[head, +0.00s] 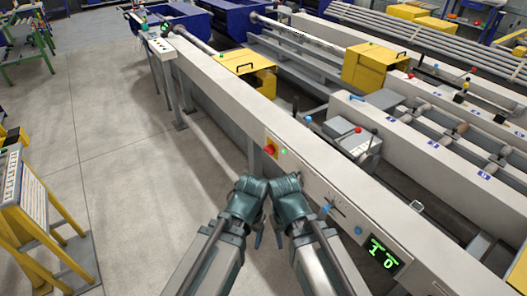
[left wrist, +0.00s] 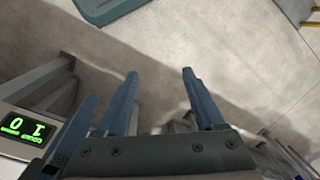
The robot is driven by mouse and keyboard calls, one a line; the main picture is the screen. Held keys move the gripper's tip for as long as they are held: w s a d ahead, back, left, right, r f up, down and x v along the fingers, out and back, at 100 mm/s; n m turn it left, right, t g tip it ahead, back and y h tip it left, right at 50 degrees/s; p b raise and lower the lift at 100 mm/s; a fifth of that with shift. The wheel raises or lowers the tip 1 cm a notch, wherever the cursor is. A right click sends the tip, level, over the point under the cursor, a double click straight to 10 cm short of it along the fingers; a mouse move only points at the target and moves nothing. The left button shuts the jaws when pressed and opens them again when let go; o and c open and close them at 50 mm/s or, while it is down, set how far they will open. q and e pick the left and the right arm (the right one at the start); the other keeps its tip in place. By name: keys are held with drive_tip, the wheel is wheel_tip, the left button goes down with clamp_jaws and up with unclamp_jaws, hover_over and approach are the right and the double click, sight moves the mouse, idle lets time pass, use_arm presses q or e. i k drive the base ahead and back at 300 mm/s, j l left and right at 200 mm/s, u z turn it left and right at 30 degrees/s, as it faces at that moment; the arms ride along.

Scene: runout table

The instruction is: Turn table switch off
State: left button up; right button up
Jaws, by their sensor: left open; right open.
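A red rotary switch on a yellow plate (head: 270,147) sits on the side of the long grey runout table (head: 215,85), with a small lit green lamp (head: 283,152) next to it. My left gripper (head: 258,241) is below the switch, beside the table, apart from it. In the left wrist view its blue fingers (left wrist: 160,74) are spread with nothing between them. My right gripper (head: 279,240) is close beside the left one, open, its fingertips partly hidden. The switch is not visible in the left wrist view.
The table's side also carries a blue lever (head: 326,208), a blue knob (head: 358,230) and a lit green display (head: 383,252), also in the left wrist view (left wrist: 25,130). A yellow rack (head: 35,200) stands left. The floor (head: 130,160) between is clear.

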sight(270, 149)
drive_tip(key=i+j, duration=0.1)
drive_tip(key=i, duration=0.95)
